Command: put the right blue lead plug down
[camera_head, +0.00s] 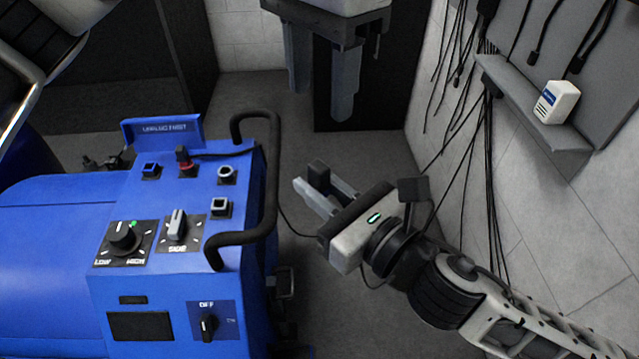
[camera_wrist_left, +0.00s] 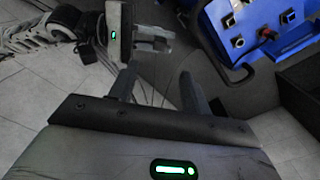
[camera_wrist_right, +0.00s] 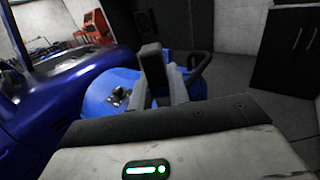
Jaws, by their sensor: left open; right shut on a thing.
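My right gripper (camera_head: 322,192) is shut on a dark block (camera_head: 318,174), held in mid-air right of the blue console; the block also shows dark between the fingers in the right wrist view (camera_wrist_right: 152,62). I take it for the lead plug, but no blue shows on it. A thin black cable hangs near this gripper. My left gripper (camera_head: 320,100) is open and empty, high above the floor beyond the console; its spread fingers show in the left wrist view (camera_wrist_left: 160,88). The console (camera_head: 70,230) has a red-and-black plug (camera_head: 184,160) in one socket.
Several black leads (camera_head: 478,130) hang on the right wall above and beside a grey shelf (camera_head: 540,125), which bears a white box (camera_head: 557,102). A black handrail (camera_head: 272,180) edges the console's right side. The grey floor between console and wall is largely clear.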

